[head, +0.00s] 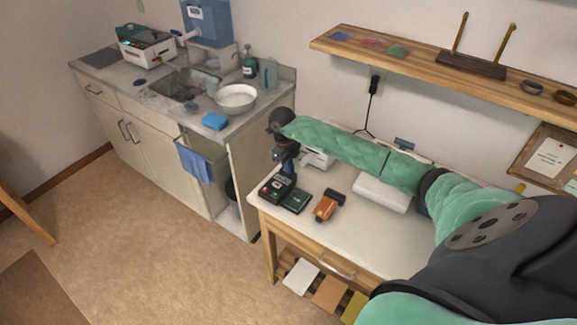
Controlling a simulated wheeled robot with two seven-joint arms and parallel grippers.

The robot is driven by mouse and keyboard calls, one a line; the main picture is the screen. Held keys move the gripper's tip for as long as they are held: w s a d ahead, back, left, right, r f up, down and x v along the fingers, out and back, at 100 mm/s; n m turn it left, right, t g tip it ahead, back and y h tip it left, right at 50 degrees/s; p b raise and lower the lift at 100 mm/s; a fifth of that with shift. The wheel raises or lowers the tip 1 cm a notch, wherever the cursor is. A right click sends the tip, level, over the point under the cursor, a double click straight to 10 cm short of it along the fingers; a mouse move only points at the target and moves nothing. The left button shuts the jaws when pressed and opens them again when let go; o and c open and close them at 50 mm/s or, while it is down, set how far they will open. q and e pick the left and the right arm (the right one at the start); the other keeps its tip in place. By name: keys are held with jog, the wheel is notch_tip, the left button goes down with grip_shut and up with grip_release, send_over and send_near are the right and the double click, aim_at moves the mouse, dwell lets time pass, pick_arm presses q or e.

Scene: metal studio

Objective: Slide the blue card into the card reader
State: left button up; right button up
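A small flat blue piece, which looks like the blue card (338,37), lies at the left end of the wooden wall shelf, beside a red and a green one. A dark device with a small light panel, possibly the card reader (273,188), sits at the left end of the white-topped bench. My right arm reaches in from the right across the bench. My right gripper (286,163) points down just above and behind that device. Its fingers are small and dark here, so I cannot tell whether they are open or hold anything. My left gripper is out of view.
The wall shelf (430,62) also carries a stand with two upright pegs and small bowls. An orange and black tool (328,205) and a white box (382,194) are on the bench. The sink counter (130,88) stands to the left. The bench's front strip is clear.

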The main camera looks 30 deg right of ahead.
jog(key=o, duration=0.5)
jog(key=shift+c, duration=0.2)
jog(key=r+b, duration=0.1)
jog(key=r, duration=0.1)
jog(key=r+b, duration=0.1)
jog(key=r, duration=0.1)
jog(key=r+b, duration=0.1)
jog(key=r, duration=0.2)
jog(key=shift+w+a, duration=0.2)
jog(key=shift+w, duration=0.2)
jog(key=shift+r, duration=0.4)
